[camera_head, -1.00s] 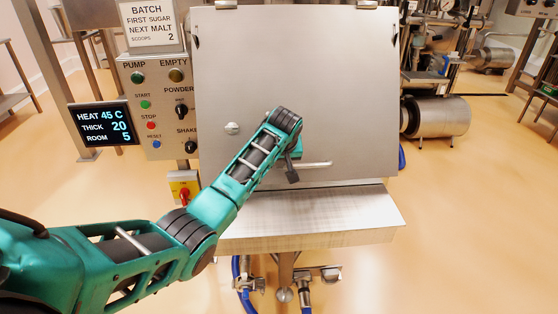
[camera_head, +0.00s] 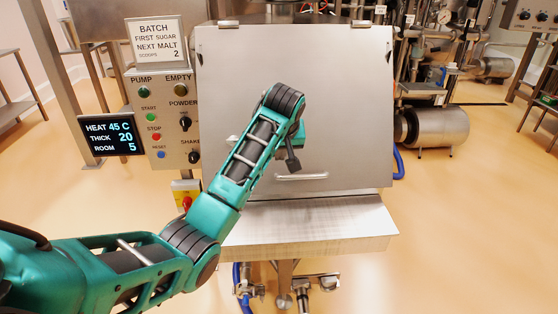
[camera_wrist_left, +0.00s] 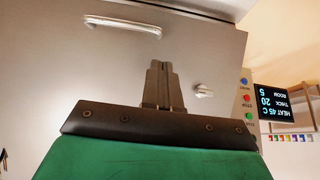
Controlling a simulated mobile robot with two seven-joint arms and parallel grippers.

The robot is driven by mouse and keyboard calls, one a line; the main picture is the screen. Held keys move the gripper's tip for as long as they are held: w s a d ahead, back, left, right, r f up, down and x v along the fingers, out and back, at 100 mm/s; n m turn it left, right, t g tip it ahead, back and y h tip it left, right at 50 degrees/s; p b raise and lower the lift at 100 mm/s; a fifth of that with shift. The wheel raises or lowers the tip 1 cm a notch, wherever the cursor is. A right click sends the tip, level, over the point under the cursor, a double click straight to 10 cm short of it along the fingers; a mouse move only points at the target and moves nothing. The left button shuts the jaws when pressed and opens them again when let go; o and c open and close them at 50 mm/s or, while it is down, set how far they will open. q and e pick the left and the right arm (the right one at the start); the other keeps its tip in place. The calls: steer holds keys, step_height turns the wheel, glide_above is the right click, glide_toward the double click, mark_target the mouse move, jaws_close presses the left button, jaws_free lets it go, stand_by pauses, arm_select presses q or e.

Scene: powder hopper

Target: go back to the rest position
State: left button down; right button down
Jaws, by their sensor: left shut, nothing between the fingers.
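My left gripper (camera_head: 293,163) is in front of the steel hopper's front panel (camera_head: 340,110), a little above its bar handle (camera_head: 302,177). In the left wrist view the fingers (camera_wrist_left: 160,82) are together with nothing between them. The handle (camera_wrist_left: 122,23) shows there at the upper left, apart from the fingers. A round knob (camera_wrist_left: 203,91) on the panel shows to the right of the fingers. In the head view my forearm hides part of the panel. My right gripper is not in view.
A control box (camera_head: 168,120) with buttons and switches stands left of the panel, with a display (camera_head: 110,133) beside it. A steel shelf (camera_head: 310,225) juts out below the panel. Pipes and a steel motor (camera_head: 437,127) stand behind at right. The floor at right is open.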

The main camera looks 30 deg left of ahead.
arm_select(q)
steer(key=s+d+f+m+t+h, duration=0.1)
steer(key=s+d+f+m+t, duration=0.25)
steer(key=f, duration=0.55)
steer(key=s+d+f+m+h, duration=0.1)
steer(key=s+d+f+m, duration=0.25)
steer(key=s+f, duration=0.45)
steer(key=s+d+f+m+t+h, duration=0.1)
steer(key=s+d+f, duration=0.1)
steer(key=s, duration=0.6)
steer(key=s+d+f+m+t+h, duration=0.1)
steer(key=s+d+f+h, duration=0.1)
steer(key=s, duration=0.6)
steer(key=shift+s+d+f, duration=0.25)
steer(key=shift+d+f, duration=0.4)
steer(key=shift+d, duration=0.6)
